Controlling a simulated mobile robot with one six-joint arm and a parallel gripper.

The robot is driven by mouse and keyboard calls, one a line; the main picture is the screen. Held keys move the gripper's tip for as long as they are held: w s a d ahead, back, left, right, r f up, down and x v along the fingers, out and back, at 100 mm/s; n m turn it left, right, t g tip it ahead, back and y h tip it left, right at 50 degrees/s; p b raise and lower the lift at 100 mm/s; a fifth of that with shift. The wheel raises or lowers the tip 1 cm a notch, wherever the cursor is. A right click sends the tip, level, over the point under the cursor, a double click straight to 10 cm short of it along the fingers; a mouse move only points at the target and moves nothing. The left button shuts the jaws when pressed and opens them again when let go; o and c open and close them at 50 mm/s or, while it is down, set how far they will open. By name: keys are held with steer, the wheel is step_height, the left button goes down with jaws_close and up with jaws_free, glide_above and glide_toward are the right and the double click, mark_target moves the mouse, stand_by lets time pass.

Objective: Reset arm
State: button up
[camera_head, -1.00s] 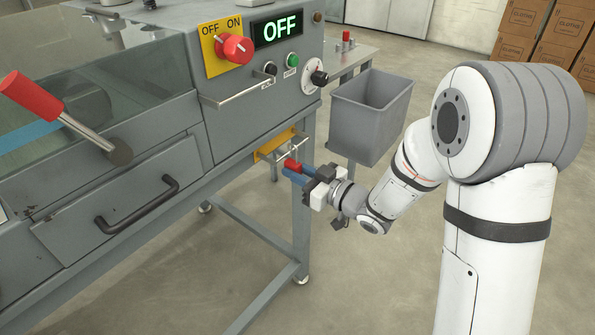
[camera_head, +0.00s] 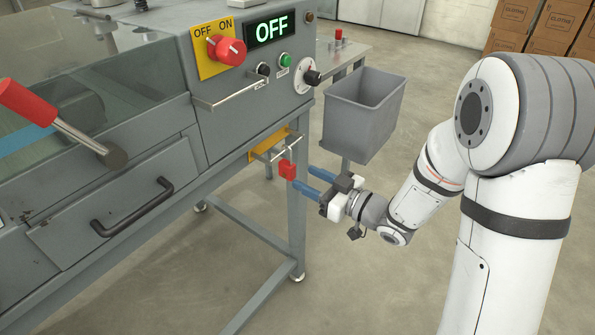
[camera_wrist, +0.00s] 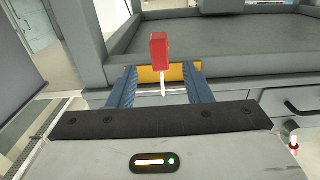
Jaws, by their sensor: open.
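My gripper (camera_head: 308,180) is open, its two blue fingers apart and pointing at the machine's corner. In the head view a red block-shaped handle (camera_head: 287,169) hangs by the yellow plate (camera_head: 268,145) under the control panel, just ahead of the fingertips. In the wrist view the red handle (camera_wrist: 159,50) stands on a thin pale rod, between the lines of the two blue fingers (camera_wrist: 160,88), with the yellow plate (camera_wrist: 150,74) behind it. Nothing is held. The arm is bent and reaches in from the right.
The grey machine (camera_head: 150,160) fills the left, with a display reading OFF (camera_head: 271,28), a red rotary switch (camera_head: 230,50) and a red-handled lever (camera_head: 27,102). A grey bin (camera_head: 362,115) stands behind my gripper. Open floor (camera_head: 390,290) lies below.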

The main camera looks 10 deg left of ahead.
steer(key=w+d+r+m+t+h+p, duration=0.15)
steer(key=d+r+m+h+p, duration=0.25)
steer(key=d+r+h+p, duration=0.55)
steer(key=w+d+r+m+t+h+p, duration=0.15)
steer(key=d+r+m+h+p, duration=0.35)
steer(key=d, duration=0.7)
steer(key=s+d+r+m+g+p, duration=0.1)
steer(key=s+r+g+p, duration=0.1)
steer(key=s, duration=0.4)
steer(key=s+d+r+m+g+h+p, duration=0.1)
steer(key=s+r+m+g+p, duration=0.1)
steer(key=s+r, duration=0.3)
steer(key=s+d+r+m+g+h+p, duration=0.1)
steer(key=s+d+r+g+p, duration=0.1)
steer(key=s, duration=0.7)
step_height(320, 180, up, 2)
steer(key=shift+s+r+m+g+p, duration=0.1)
steer(key=shift+s+m+g+p, duration=0.2)
steer(key=shift+g+p, duration=0.65)
steer(key=shift+d+t, duration=0.15)
steer(key=shift+t, duration=0.1)
